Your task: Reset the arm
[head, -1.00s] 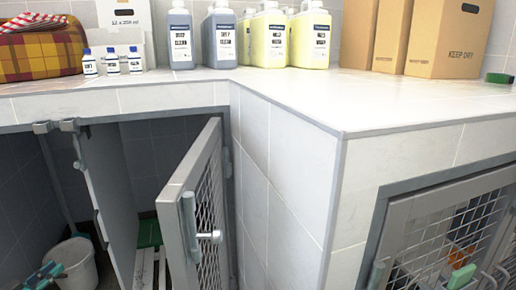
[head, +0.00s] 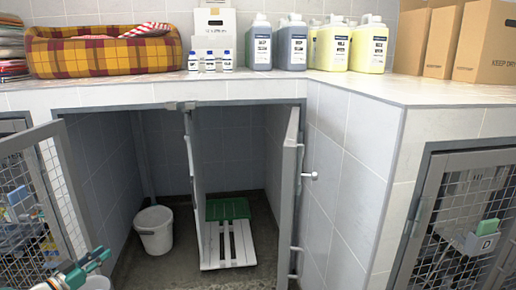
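My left gripper (head: 75,274), teal and dark with pale parts, shows at the lower left corner. It is in front of the open kennel, below the left mesh door, and partly cut off by the bottom edge. Its fingers are too small and cropped to tell whether they are open or shut. I see nothing clearly held in it. My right gripper is not in view.
The kennel's left mesh door (head: 32,178) and right door (head: 289,190) stand open, with a divider (head: 196,190) between. Inside are a white bucket (head: 153,232) and slatted board (head: 230,248) with a green piece (head: 227,208). Bottles and a plaid bed (head: 60,58) line the counter.

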